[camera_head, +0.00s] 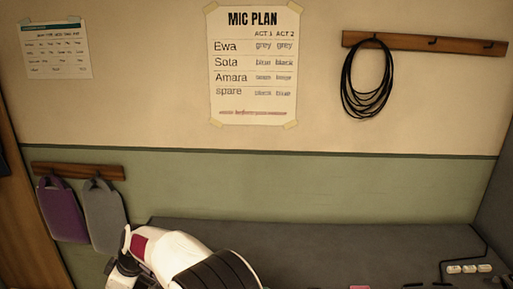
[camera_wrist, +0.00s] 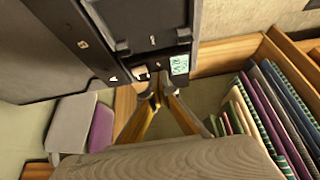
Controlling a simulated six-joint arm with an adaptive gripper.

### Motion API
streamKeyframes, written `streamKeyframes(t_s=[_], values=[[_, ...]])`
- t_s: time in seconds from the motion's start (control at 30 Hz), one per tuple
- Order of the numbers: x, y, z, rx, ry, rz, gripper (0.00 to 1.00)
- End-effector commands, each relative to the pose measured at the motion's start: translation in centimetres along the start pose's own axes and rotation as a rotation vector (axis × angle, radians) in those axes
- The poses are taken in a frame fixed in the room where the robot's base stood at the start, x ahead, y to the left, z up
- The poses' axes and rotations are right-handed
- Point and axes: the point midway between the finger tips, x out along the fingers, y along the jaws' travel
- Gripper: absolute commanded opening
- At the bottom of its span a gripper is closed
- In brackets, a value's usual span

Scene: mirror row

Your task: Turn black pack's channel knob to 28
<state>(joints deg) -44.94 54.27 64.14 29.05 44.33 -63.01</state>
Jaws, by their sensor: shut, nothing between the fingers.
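In the wrist view my gripper (camera_wrist: 160,90) is shut and empty, its two fingers meeting in a V. A large dark casing (camera_wrist: 60,45) fills the upper left, close to the fingertips. It carries small pale markings and a small teal-and-white label or display (camera_wrist: 180,65). I cannot tell for sure whether this is the black pack. The channel knob and its setting cannot be made out, and I cannot tell whether the fingertips touch anything. In the head view my gripper is out of sight.
A grey bench top (camera_head: 320,250) runs along the wall, with small white items (camera_head: 468,269) at its right. A mic plan (camera_head: 253,65) and coiled cable (camera_head: 366,85) hang above. Purple (camera_head: 62,212) and grey bags hang left. Upright coloured folders or books (camera_wrist: 270,115) stand right in the wrist view.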

Motion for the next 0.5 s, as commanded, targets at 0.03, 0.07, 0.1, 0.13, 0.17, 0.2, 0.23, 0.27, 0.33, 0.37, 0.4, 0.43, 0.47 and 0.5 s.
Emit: streamKeyframes(t_s=[0.03,0.07,0.1,0.13,0.17,0.2,0.23,0.27,0.33,0.37,0.4,0.43,0.47,0.5], values=[[-0.4,0.0,-0.2,0.0,0.001,0.001,0.0],[-0.6,0.0,-0.3,0.0,0.001,0.001,0.0],[-0.8,0.0,-0.5,-0.001,0.001,0.001,0.0],[-1.1,0.0,-0.6,-0.001,0.001,0.001,0.0],[-1.3,0.0,-0.7,-0.001,0.001,0.001,0.0],[-1.5,0.0,-0.9,-0.001,0.002,0.001,0.0],[-1.7,0.0,-1.0,-0.001,0.002,0.001,0.0],[-1.9,0.1,-1.1,-0.001,0.002,0.001,0.0],[-2.4,0.0,-1.3,0.0,0.002,0.001,0.0],[-2.5,0.0,-1.4,0.0,0.001,0.001,0.0],[-2.7,0.0,-1.5,0.0,0.001,0.0,0.0],[-2.8,0.0,-1.5,0.0,0.0,0.0,0.0],[-2.8,0.0,-1.6,0.0,0.0,0.0,0.0],[-2.9,0.0,-1.6,0.0,0.0,0.0,0.0]])
